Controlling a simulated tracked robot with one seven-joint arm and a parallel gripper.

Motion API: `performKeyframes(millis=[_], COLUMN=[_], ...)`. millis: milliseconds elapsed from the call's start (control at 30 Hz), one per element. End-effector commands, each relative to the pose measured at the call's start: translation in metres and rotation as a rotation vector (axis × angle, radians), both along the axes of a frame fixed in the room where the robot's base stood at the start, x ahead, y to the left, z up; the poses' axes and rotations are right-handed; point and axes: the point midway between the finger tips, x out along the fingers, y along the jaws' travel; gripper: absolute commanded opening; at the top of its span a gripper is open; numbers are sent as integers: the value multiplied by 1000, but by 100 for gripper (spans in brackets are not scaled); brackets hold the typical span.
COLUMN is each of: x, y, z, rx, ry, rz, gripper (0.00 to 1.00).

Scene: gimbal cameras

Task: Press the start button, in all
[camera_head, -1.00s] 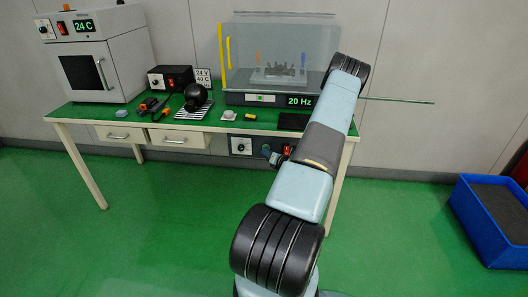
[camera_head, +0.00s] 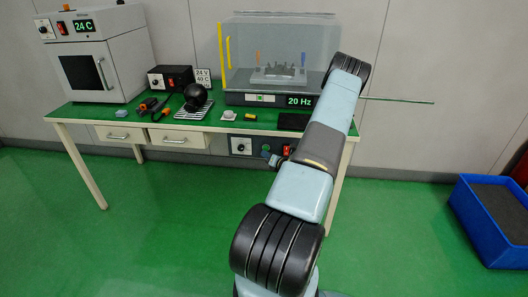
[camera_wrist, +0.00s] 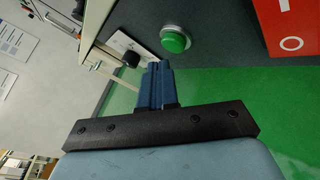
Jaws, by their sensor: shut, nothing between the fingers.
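A round green button (camera_wrist: 175,40) in a pale metal ring sits on a dark panel (camera_wrist: 216,28) in the wrist view. It bears no readable label. My gripper (camera_wrist: 157,66) has its blue fingers closed together with nothing between them. Its tips appear just below and left of the button in the picture, with a small gap. I cannot tell the depth between them.
A red rocker switch (camera_wrist: 289,22) is right of the button, and a black knob (camera_wrist: 130,59) on a white plate is left of it. The green table (camera_head: 110,108) carries an oven (camera_head: 117,58), a clear-hooded machine (camera_head: 265,98) and small tools. A blue bin (camera_head: 482,228) stands right.

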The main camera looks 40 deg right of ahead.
Motion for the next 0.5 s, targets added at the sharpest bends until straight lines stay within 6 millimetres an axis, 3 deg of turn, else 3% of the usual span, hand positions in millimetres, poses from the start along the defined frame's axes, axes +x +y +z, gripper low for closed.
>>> performKeyframes(millis=[267,500], x=[-1,-12], y=[1,14], z=[0,0], rx=[0,1], ry=[0,0], rz=[0,0], gripper=[0,0])
